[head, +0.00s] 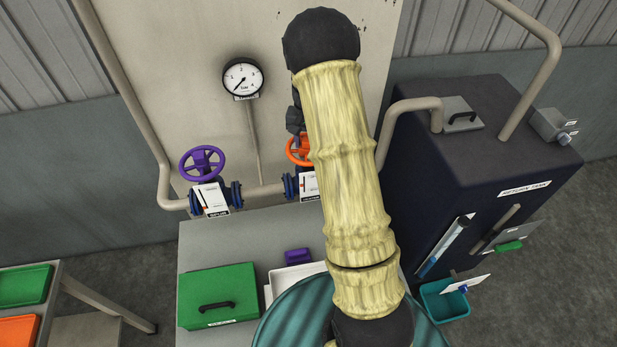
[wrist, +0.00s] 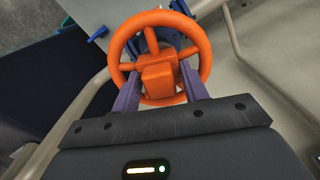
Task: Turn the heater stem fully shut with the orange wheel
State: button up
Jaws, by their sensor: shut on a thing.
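The orange wheel (wrist: 204,45) fills the top middle of the wrist view, with its spokes and a square hub block facing me. My gripper (wrist: 159,74) has its two purple fingers on either side of that hub block, inside the rim, and is shut on the wheel. In the head view the orange wheel (head: 294,149) shows only as a sliver left of my arm, on a pipe valve with blue flanges (head: 290,187). My arm hides the rest of the wheel and my gripper there. The stem itself is hidden.
A purple wheel (head: 202,163) sits on a second valve to the left. A round gauge (head: 243,79) is on the panel above. A green box (head: 219,294) and a white tray (head: 292,281) stand on the bench below. A dark return tank (head: 465,150) stands at right.

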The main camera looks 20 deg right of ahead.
jog(key=m+p, duration=0.1)
jog(key=m, duration=0.3)
jog(key=shift+s+a, duration=0.1)
jog(key=m+p, duration=0.2)
jog(key=m, duration=0.3)
jog(key=shift+r, duration=0.1)
jog(key=m+p, duration=0.1)
jog(key=m, duration=0.2)
jog(key=shift+m, duration=0.6)
jog(key=m, duration=0.4)
jog(key=shift+m, duration=1.4)
